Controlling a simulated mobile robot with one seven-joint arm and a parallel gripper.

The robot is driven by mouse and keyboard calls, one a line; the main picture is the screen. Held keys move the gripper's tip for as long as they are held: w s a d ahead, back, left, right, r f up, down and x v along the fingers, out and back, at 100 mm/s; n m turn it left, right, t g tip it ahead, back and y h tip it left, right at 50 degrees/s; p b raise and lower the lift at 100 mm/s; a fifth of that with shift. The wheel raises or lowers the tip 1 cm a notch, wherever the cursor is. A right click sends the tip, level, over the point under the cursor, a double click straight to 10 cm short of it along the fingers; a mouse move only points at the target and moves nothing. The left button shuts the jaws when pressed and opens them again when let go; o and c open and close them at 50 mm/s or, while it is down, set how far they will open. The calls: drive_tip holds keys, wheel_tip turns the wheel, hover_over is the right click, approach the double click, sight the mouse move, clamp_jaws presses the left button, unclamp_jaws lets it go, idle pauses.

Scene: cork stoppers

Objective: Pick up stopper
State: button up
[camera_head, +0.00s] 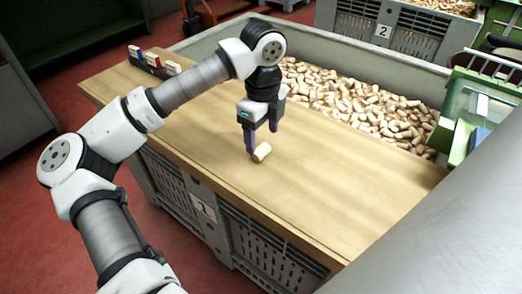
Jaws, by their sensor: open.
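A single cork stopper (262,152), light tan and short, lies on its side on the wooden board (330,200). My gripper (260,143) points down right over it. Its fingers are open, one on the left of the stopper and one behind it at the upper right. I cannot tell whether a finger touches the stopper. Nothing is seen held between the fingers.
A grey crate (345,50) full of loose corks (350,100) lies behind the board. Small coloured blocks (153,60) stand at the board's far left corner. A green and glass device (478,110) is at the right. The board's front right is clear.

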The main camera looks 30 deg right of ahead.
sight(261, 148)
drive_tip(key=shift+a+f, duration=0.2)
drive_tip(key=shift+f, duration=1.65)
drive_tip(key=c, duration=1.1)
